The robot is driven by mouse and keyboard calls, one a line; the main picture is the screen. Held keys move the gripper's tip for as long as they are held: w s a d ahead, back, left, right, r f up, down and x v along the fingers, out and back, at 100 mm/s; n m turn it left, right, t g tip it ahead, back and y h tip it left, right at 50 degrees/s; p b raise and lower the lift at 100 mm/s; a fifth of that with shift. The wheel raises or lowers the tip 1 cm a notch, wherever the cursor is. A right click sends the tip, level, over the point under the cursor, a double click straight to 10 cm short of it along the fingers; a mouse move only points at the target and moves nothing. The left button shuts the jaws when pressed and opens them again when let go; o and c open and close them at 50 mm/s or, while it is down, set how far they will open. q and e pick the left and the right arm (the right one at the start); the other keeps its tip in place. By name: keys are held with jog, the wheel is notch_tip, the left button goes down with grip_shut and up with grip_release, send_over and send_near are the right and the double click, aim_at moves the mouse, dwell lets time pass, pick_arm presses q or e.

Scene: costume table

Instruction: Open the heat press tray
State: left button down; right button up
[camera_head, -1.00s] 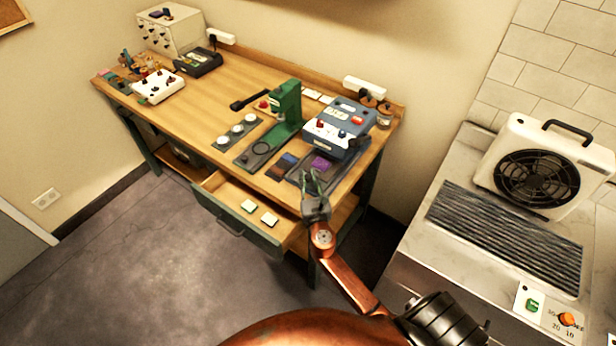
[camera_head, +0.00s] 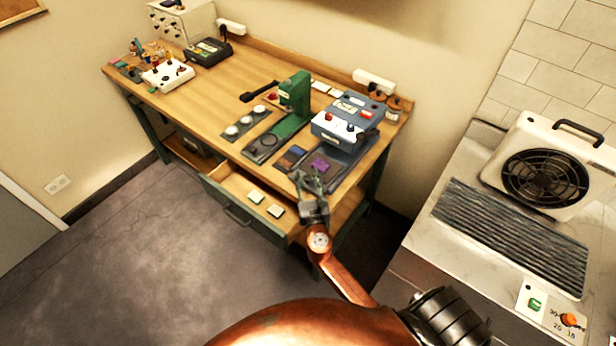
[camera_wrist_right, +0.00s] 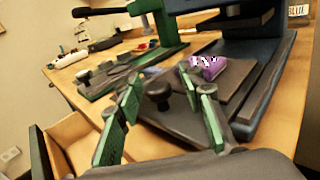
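The heat press (camera_head: 346,121) is the blue-grey machine near the right end of the wooden table. Its dark tray (camera_head: 342,161) extends from under it toward the front edge and bears a purple piece (camera_head: 319,165). In the wrist view the tray (camera_wrist_right: 180,119) shows close up, with a black knob (camera_wrist_right: 158,93) at its near end and the purple piece (camera_wrist_right: 207,67) behind. My right gripper (camera_head: 312,176) is at the tray's front. Its spread green-padded fingers (camera_wrist_right: 168,103) have the knob between them, with visible gaps. My left gripper is out of view.
A green hand press (camera_head: 294,95) stands left of the heat press. Below the right gripper's side, a drawer (camera_head: 240,216) stands open with two pale squares inside. A counter with a fan heater (camera_head: 545,172) is at the right.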

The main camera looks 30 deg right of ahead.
jog(key=v, duration=1.2)
jog(key=shift+d, duration=0.1)
dwell(0.4)
